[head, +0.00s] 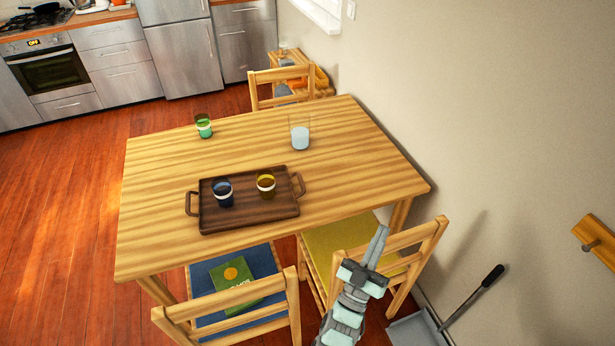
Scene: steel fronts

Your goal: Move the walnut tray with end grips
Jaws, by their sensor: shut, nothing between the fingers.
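The walnut tray (247,218) is a dark brown rectangle lying flat on the wooden table, near its front edge. It has a loop grip at its left end (190,204) and another at its right end (299,185). A dark blue cup (223,193) and a yellow-and-dark cup (266,186) stand on it. My gripper (380,234) is shut and empty, to the right of the tray and nearer the camera. It appears in front of the chair with the yellow seat, apart from the tray.
On the table (150,230), a green cup (204,127) and a clear glass (300,134) stand behind the tray. Chairs stand at the front left (235,305), front right (345,240) and back (282,75). A wall closes off the right side. The table's left part is clear.

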